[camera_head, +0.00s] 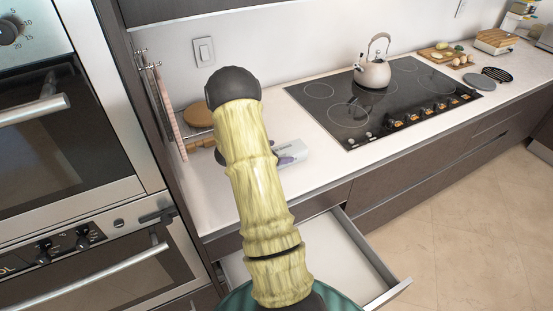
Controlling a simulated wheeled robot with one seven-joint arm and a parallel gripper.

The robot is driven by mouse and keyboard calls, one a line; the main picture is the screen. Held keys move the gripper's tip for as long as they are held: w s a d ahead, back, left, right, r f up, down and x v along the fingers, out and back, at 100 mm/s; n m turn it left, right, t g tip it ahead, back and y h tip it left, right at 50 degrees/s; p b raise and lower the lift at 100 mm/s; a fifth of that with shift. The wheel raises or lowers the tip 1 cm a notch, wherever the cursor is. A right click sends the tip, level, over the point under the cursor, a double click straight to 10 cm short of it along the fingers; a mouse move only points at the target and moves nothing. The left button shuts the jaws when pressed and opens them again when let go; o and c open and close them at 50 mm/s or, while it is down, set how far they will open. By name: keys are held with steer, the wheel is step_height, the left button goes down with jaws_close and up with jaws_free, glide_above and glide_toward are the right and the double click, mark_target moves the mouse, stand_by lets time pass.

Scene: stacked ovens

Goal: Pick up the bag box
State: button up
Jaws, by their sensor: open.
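A small white box with a purple-grey printed patch (291,152), likely the bag box, lies on the pale counter just right of my raised arm. Its left end is hidden behind the arm. My arm rises from the bottom centre to a dark rounded joint and blocks the middle of the view. My gripper's fingers do not show; they are hidden behind the arm. A small dark piece peeks out at the arm's left edge, too little to tell what it is. I cannot tell how far the gripper is from the box.
An open, empty-looking drawer (345,252) juts out below the counter (330,165). Stacked ovens (90,255) stand at left. A kettle (372,73) sits on the black cooktop (420,93). Floor (470,220) at right is clear.

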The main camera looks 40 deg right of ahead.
steer(key=c, duration=1.2)
steer(key=shift+c, duration=0.2)
steer(key=shift+r, duration=0.65)
steer(key=c, duration=0.3)
steer(key=r, duration=0.8)
steer(key=shift+w+r+b, duration=0.2)
steer(key=shift+r+b, duration=0.1)
steer(key=shift+r, duration=0.1)
steer(key=shift+c, duration=0.2)
